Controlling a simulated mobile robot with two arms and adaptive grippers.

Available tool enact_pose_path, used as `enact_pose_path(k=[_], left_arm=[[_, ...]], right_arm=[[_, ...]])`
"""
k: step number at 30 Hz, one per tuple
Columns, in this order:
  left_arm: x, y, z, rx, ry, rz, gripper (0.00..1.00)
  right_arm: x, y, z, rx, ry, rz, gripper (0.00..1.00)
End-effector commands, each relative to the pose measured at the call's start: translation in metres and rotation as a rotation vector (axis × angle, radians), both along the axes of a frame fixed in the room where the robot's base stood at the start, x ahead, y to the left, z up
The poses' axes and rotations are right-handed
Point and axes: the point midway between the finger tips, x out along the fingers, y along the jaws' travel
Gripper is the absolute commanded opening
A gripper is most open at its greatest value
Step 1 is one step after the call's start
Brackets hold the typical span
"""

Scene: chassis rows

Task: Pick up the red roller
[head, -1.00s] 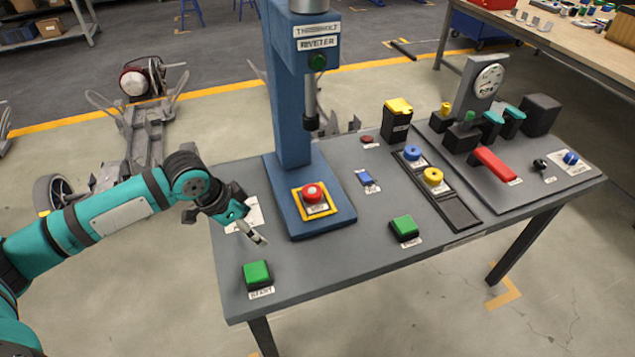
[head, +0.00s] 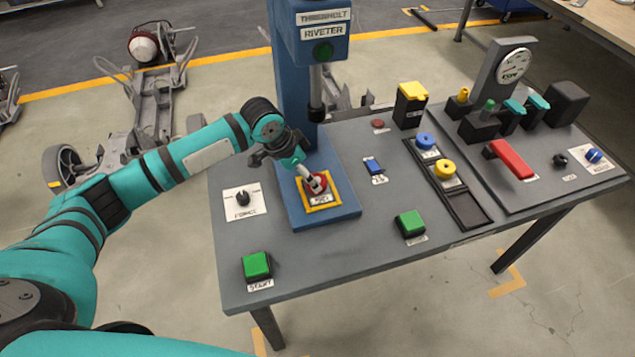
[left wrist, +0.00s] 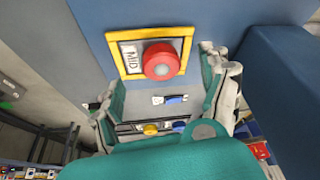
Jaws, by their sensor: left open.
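The red roller (head: 320,185) sits inside a yellow square frame (head: 324,207) on the blue riveter's base, partly hidden by my left gripper. In the left wrist view the red roller (left wrist: 162,62) is a short red cylinder with a grey centre, beside a white label. My left gripper (head: 313,182) is over the roller in the head view. In the left wrist view its fingers (left wrist: 160,82) are spread, with the roller ahead between them. Contact with the roller cannot be told. My right gripper is in neither view.
The riveter's blue column (head: 293,90) rises just behind my left gripper. A force dial (head: 243,198), green start button (head: 256,265) and another green button (head: 410,222) are on the table. A blue roller (head: 425,139) and yellow roller (head: 444,168) lie on a dark track.

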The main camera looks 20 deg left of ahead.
Motion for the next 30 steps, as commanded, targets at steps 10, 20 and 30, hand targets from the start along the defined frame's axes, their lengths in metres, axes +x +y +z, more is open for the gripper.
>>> enact_pose_path(k=[10, 20, 30], left_arm=[[0.016, -0.016, -0.026, 0.001, 0.003, 0.001, 0.79], [0.023, -0.02, -0.047, 0.001, -0.001, 0.001, 0.79], [0.023, -0.02, -0.047, 0.001, -0.001, 0.0, 0.49]], right_arm=[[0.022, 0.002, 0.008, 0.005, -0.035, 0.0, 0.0], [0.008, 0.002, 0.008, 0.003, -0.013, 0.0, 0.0], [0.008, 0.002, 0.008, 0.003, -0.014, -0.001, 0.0]])
